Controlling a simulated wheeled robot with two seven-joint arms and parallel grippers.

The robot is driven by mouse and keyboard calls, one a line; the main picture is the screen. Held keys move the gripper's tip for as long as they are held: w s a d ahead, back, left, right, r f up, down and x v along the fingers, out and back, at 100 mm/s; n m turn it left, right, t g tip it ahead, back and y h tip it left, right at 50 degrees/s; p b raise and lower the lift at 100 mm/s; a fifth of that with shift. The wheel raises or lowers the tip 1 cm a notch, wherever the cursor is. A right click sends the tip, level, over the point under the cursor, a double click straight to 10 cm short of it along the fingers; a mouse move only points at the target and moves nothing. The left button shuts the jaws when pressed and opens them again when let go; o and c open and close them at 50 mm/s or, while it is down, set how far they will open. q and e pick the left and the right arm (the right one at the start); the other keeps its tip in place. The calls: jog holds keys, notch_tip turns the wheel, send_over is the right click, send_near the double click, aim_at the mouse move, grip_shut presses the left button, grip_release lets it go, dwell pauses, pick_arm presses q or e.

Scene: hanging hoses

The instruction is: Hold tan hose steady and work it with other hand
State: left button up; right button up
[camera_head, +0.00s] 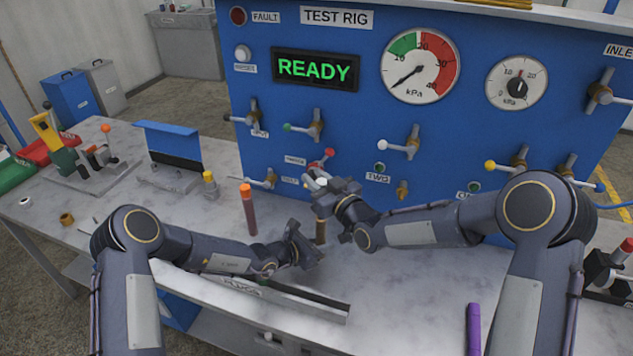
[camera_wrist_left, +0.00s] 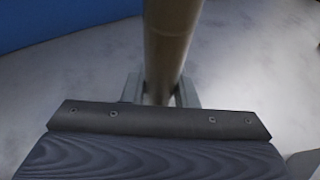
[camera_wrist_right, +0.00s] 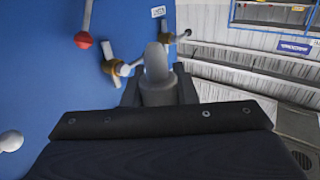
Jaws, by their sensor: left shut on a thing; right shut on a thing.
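The tan hose (camera_head: 320,230) stands up between my two grippers in the head view, below the blue panel. My left gripper (camera_head: 312,247) is shut on it low down. In the left wrist view the tan hose (camera_wrist_left: 172,45) runs up between the fingers (camera_wrist_left: 160,92). My right gripper (camera_head: 325,194) is above, close to the panel. In the right wrist view its fingers (camera_wrist_right: 159,90) are shut around a grey capped piece (camera_wrist_right: 157,64). Whether this piece is joined to the tan hose is hidden.
The blue test rig panel (camera_head: 445,140) carries several lever valves and gauges, with a red-knobbed lever (camera_head: 328,153) just above my right gripper. A red-brown hose with an orange top (camera_head: 248,210) stands left. A purple hose (camera_head: 473,330) is at front right. The grey bench (camera_head: 410,290) is clear between.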

pick_arm(q)
jog(key=o, duration=1.1)
